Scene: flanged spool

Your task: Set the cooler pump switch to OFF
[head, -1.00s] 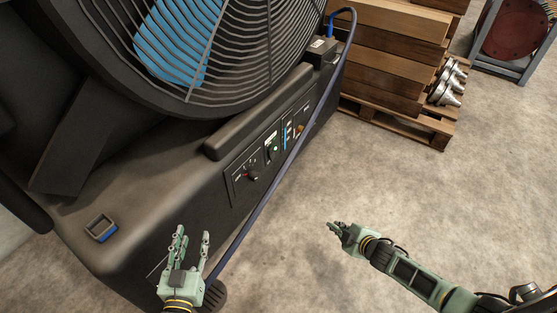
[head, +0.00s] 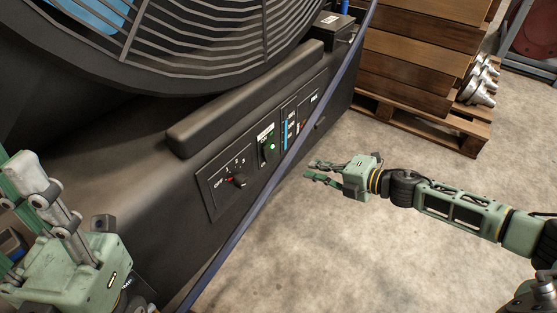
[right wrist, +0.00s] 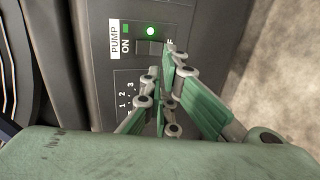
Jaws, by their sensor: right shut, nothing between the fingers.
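The cooler pump switch (head: 264,152) is on the dark control panel, under a white label and beside a lit green lamp (head: 273,146). The right wrist view shows the switch (right wrist: 149,48) below the lamp, with PUMP and ON printed on its left; the OFF lettering on its right is mostly hidden by a finger. My right gripper (head: 311,170) is shut and empty, to the right of the panel in the head view, its fingertips pointing toward it. Its fingertips overlap the switch's right side in the wrist view; contact is unclear. My left gripper (head: 14,174) is open and empty at the left edge.
A rotary knob (head: 238,181) marked OFF, 1, 2, 3 sits left of the switch, and a blue-marked control (head: 286,133) sits right of it.

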